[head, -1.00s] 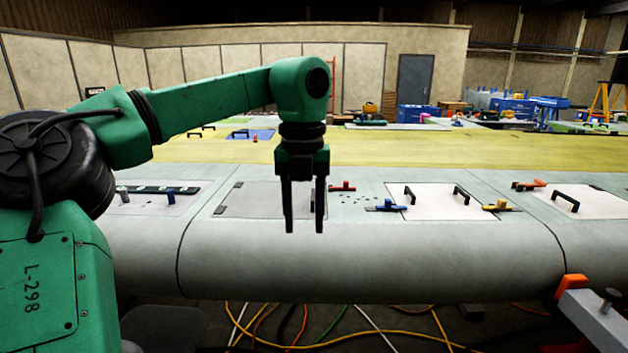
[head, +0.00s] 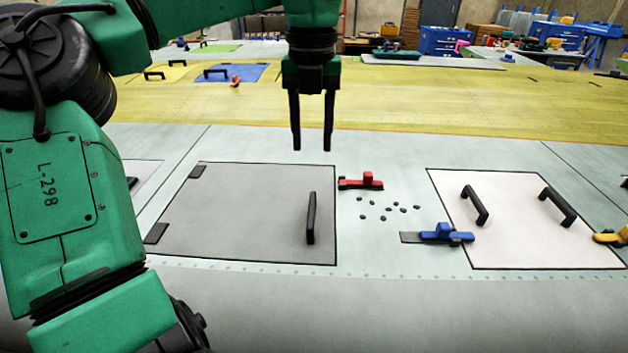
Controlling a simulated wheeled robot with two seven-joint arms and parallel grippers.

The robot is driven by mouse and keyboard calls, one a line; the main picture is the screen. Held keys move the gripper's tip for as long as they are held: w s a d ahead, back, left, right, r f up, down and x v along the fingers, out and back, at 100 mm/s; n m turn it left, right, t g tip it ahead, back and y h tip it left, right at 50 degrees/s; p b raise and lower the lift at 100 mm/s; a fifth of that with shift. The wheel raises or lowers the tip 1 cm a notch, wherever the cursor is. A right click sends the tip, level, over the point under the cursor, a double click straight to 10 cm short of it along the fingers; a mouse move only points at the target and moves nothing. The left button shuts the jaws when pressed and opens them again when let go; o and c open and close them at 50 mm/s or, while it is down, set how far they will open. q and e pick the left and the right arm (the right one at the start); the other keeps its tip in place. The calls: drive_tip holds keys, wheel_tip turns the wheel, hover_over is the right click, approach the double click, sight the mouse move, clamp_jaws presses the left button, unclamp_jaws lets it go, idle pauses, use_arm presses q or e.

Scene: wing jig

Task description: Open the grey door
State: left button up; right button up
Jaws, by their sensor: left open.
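The grey door (head: 240,210) lies shut, flush in the pale wing skin, left of the middle in the head view. It has two dark hinges (head: 156,234) on its left edge and a black bar handle (head: 311,218) near its right edge. A red latch (head: 362,182) sits just right of the door's upper right corner; I cannot tell whether it overlaps the door edge. My left gripper (head: 312,148) is open and empty, fingers pointing down, above the door's far right part and apart from the handle. My right gripper is not in view.
Several small dark pieces (head: 388,209) lie right of the door. A blue latch (head: 442,233) and a yellow latch (head: 612,236) flank a white panel (head: 515,235) with two black handles. Behind lies a yellow skin area (head: 430,100) with a blue panel (head: 232,74).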

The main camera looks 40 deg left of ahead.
use_arm(q)
hover_over(312, 208)
wheel_tip(312, 208, down, 5)
wheel_tip(312, 208, down, 8)
drive_tip(key=shift+w+a+r+p, duration=0.1)
drive_tip(key=shift+p, duration=1)
drive_tip(key=shift+f, duration=0.3)
drive_tip(key=shift+s+f, duration=0.1)
drive_tip(key=shift+s, duration=0.1)
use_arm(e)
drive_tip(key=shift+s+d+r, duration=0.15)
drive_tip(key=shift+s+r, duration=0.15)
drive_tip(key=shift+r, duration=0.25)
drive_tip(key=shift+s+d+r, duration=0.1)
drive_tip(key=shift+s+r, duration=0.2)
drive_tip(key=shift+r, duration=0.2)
use_arm(q)
clamp_jaws()
drive_tip(key=shift+w, duration=0.1)
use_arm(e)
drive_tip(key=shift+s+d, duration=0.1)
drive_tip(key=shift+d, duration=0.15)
